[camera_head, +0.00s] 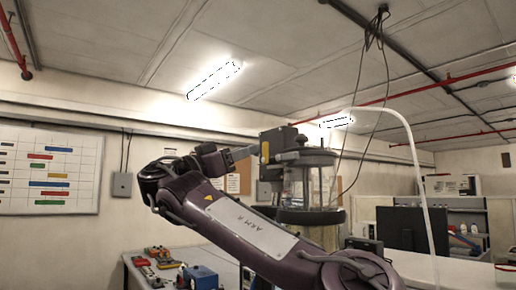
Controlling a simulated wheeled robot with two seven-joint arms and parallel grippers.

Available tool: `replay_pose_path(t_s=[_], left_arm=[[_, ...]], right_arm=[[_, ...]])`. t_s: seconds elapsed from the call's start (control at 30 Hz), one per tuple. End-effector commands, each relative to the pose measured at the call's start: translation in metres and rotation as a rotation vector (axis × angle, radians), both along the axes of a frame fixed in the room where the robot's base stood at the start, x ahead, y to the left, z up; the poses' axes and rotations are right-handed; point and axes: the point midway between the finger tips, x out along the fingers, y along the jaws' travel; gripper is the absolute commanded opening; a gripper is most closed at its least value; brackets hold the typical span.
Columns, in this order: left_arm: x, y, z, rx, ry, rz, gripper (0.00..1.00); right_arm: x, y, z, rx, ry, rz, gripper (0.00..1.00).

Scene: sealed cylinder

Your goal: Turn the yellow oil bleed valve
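A clear-walled cylinder (322,186) with a grey lid and a dark ring (318,216) at its base stands right of the middle. My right arm comes in from the bottom right, bends at the left and reaches back right to the cylinder. My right gripper (292,148) is at the upper left of the cylinder, close to its lid. Its fingers are small and dark against dark parts, so I cannot tell whether they are open or touching anything. My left gripper is out of view.
A white table (140,275) at the lower left bears a blue device (200,277) and several small red and green items. A pale curved tube (418,165) arches right of the cylinder. Dark cables hang from the ceiling behind it. A dark monitor (405,229) stands at the right.

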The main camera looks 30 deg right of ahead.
Motion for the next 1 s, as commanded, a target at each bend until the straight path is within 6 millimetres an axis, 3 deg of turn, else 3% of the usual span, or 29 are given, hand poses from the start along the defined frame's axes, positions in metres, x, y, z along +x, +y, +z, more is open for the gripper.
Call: replay_pose_path(t_s=[0.4, 0.83, 1.0], left_arm=[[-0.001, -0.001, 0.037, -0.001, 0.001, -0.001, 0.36], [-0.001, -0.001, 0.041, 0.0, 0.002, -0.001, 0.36], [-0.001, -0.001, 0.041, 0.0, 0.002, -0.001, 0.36]], right_arm=[[0.005, -0.057, 0.027, 0.002, 0.004, -0.002, 0.35], [0.006, -0.069, 0.028, 0.002, 0.004, 0.002, 0.35], [0.006, -0.069, 0.028, 0.002, 0.004, 0.002, 0.14]])
